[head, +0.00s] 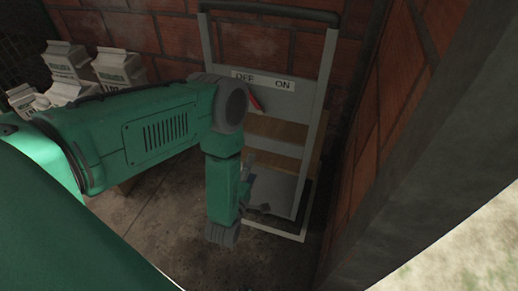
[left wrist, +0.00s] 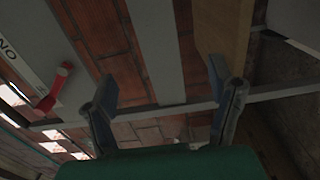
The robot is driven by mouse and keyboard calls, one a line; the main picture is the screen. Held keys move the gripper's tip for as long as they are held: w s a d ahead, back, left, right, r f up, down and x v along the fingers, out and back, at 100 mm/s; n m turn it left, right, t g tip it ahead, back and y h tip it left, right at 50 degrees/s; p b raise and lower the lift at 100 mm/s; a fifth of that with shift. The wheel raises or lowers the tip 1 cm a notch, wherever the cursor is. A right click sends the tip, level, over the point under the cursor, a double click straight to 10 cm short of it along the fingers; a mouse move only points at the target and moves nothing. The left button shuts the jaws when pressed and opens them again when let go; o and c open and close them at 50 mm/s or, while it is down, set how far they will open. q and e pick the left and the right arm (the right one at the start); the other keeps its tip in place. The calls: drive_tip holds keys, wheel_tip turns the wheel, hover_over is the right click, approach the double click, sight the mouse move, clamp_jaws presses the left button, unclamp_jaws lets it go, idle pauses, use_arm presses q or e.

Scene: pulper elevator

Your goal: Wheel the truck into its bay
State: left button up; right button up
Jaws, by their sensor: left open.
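The truck is a tall grey upright frame with a black top handle (head: 270,12), standing in the corner against brick walls. A grey plate (head: 282,95) with an OFF/ON label and a red lever (head: 254,103) shows between its rails. A pale outline (head: 290,236) lies on the floor around its foot. My left gripper (head: 250,178) is low in front of the frame, partly hidden by its wrist. In the left wrist view my left gripper (left wrist: 163,82) is open, with a grey bar (left wrist: 160,45) seen between its fingers; contact cannot be told. My right gripper is out of view.
Several white cartons or sacks (head: 65,62) stand at the left by the brick wall. A brick wall (head: 385,110) closes off the right side, with a grey post edge nearer me. The dark floor (head: 165,215) at the lower left is clear.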

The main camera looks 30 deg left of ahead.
use_arm(q)
drive_tip(key=shift+s, duration=0.1)
drive_tip(key=s+d+r+m+g+h+p, duration=0.1)
drive_tip(key=s+r+m+g+h+p, duration=0.1)
drive_tip(key=s+m+g, duration=0.6)
drive_tip(key=s+d+r+m+g+h+p, duration=0.1)
drive_tip(key=s+r+m+g+p, duration=0.3)
drive_tip(key=s+m+g, duration=0.4)
drive_tip(key=s+m+h, duration=0.1)
drive_tip(key=s+m, duration=0.4)
drive_tip(key=s, duration=0.5)
drive_tip(key=shift+s+d+r+g, duration=0.2)
drive_tip(key=shift+d+g, duration=0.1)
drive_tip(key=shift+g, duration=0.1)
drive_tip(key=shift+w, duration=0.1)
